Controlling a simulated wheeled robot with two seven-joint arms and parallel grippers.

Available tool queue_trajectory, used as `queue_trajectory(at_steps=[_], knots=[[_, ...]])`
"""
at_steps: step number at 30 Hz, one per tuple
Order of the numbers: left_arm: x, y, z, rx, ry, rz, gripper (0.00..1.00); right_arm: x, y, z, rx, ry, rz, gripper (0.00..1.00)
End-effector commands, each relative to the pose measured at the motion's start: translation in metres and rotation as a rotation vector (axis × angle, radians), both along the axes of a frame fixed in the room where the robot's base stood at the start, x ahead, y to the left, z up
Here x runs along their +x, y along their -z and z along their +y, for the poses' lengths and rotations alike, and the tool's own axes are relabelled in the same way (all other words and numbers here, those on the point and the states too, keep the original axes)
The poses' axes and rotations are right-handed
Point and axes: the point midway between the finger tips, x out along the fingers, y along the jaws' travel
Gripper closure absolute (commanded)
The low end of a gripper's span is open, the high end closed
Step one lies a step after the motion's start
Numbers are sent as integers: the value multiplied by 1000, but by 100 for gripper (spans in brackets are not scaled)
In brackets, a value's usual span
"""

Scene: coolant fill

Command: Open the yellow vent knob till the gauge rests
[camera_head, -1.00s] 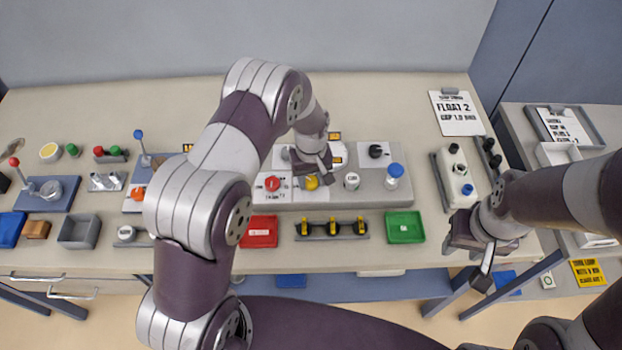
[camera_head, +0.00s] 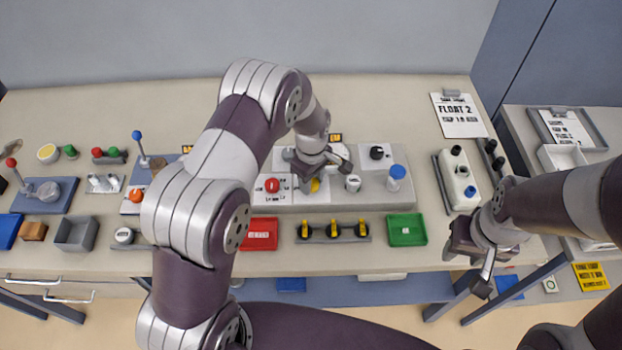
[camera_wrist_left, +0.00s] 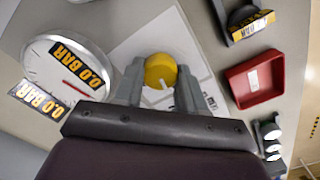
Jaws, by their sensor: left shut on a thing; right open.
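The yellow vent knob (camera_wrist_left: 160,71) sits between the two fingers of my left gripper (camera_wrist_left: 159,88) in the left wrist view, and the gripper is shut on it. In the head view only a bit of the knob (camera_head: 315,185) shows below my left gripper (camera_head: 312,180). The round white gauge (camera_wrist_left: 62,62) has a red needle and tags reading 0.0 BAR. In the head view my left gripper largely covers the gauge. My right gripper (camera_head: 482,275) is open and empty in front of the table's right part.
A red knob (camera_head: 272,185) stands left of the vent knob. A white-capped cylinder (camera_head: 353,183) and a blue-capped bottle (camera_head: 396,175) stand to its right. A red tray (camera_head: 260,234), a rack of yellow-topped items (camera_head: 333,230) and a green tray (camera_head: 407,229) lie in front.

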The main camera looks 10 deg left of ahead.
Motion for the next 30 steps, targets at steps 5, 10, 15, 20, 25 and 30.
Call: queue_trajectory(at_steps=[5, 10, 15, 20, 25, 30], knots=[[1, -2, -1, -1, -8, -2, 91, 0, 0, 0, 0, 0, 0, 57], [1, -2, -1, -1, -7, -3, 91, 0, 0, 0, 0, 0, 0, 57], [1, -2, -1, -1, -7, -3, 35, 0, 0, 0, 0, 0, 0, 57], [1, -1, -1, -1, -7, -2, 35, 0, 0, 0, 0, 0, 0, 57], [1, -4, -1, -1, -7, -3, 35, 0, 2, 0, 0, 0, 0, 57], [2, -35, -1, -1, -6, -8, 35, 0, 12, 0, 0, 0, 0, 57]])
